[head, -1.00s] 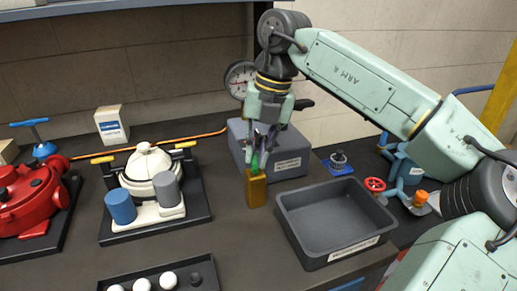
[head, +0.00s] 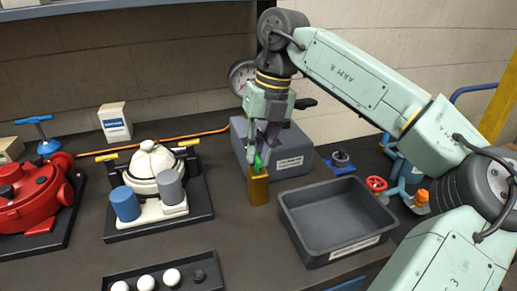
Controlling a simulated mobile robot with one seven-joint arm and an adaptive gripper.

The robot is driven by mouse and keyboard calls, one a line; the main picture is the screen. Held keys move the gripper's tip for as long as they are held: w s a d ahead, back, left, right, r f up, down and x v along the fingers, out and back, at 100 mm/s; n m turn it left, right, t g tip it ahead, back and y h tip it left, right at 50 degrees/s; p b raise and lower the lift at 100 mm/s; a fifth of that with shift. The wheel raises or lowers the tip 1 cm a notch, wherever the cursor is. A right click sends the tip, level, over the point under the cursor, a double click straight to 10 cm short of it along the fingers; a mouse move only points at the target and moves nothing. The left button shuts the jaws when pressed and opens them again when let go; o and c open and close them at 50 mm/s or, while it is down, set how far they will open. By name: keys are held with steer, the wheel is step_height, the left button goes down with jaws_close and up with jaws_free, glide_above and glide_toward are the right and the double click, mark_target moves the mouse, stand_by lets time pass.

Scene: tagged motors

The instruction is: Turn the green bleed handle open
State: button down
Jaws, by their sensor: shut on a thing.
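The green bleed handle (head: 258,162) stands on top of a small brass block (head: 258,189). The block is at the front of a grey labelled box (head: 291,161). My gripper (head: 260,156) points down over the block, with its fingers closed on the green handle. The fingers hide part of the handle, so its exact turn angle is hard to tell.
A grey tray (head: 326,252) stands just right of the brass block. A round gauge (head: 240,76) is behind my wrist. A white-domed unit (head: 153,161) and a red motor (head: 30,200) stand to the left. Bare bench lies in front of the block.

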steer(key=shift+s+a, duration=0.1)
steer(key=shift+a, duration=0.1)
steer(key=c, duration=1.7)
jaws_free()
steer(key=shift+d, duration=0.1)
step_height(320, 180, up, 12)
steer(key=d, duration=0.2)
steer(key=shift+w, duration=0.4)
steer(key=shift+f, duration=0.15)
